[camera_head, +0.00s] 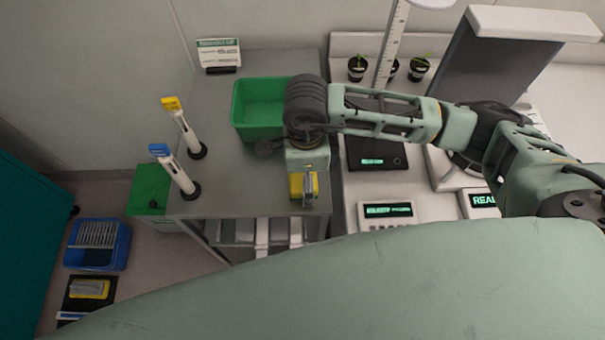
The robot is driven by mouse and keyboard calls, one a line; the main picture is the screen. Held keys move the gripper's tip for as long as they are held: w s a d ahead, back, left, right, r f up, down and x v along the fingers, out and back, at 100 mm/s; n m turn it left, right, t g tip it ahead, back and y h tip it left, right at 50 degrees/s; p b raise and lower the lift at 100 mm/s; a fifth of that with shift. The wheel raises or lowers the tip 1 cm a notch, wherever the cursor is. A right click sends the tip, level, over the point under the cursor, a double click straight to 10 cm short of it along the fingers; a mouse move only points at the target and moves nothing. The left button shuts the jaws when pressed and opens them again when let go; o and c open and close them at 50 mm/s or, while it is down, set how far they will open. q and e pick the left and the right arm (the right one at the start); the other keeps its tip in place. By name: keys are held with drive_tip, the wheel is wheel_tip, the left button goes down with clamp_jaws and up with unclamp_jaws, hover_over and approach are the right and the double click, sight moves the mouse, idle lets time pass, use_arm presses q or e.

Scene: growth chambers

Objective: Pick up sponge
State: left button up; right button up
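A yellow block that looks like a sponge (296,186) is at the front right corner of the grey table, directly below my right arm's wrist. My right gripper (308,199) points down at it, with a grey finger in front of the yellow. The wrist and finger hide part of the block. I cannot tell whether the fingers are closed on it or whether it touches the table. A second yellow, sponge-like item (90,289) lies on a black mat (78,305) at the lower left. My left gripper is not in view.
A green bin (258,136) stands beside my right wrist on the grey table (228,188). Devices and potted seedlings (357,70) occupy the right bench.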

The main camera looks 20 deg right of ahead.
drive_tip(key=c, duration=1)
drive_tip(key=shift+r+b, duration=0.35)
drive_tip(key=shift+r, duration=0.2)
wheel_tip(320, 180, up, 2)
drive_tip(key=shift+w+r+b, duration=0.1)
drive_tip(key=shift+r+b, duration=0.05)
drive_tip(key=shift+b, duration=0.45)
drive_tip(key=shift+s+d+r, duration=0.9)
drive_tip(key=shift+s+r, duration=0.4)
drive_tip(key=shift+s, duration=0.45)
drive_tip(key=shift+s+d+r, duration=0.9)
drive_tip(key=shift+s+r, duration=0.35)
drive_tip(key=shift+s, duration=0.55)
drive_tip(key=shift+s+d+r, duration=0.9)
drive_tip(key=shift+s+r, duration=0.4)
drive_tip(key=shift+s, duration=0.45)
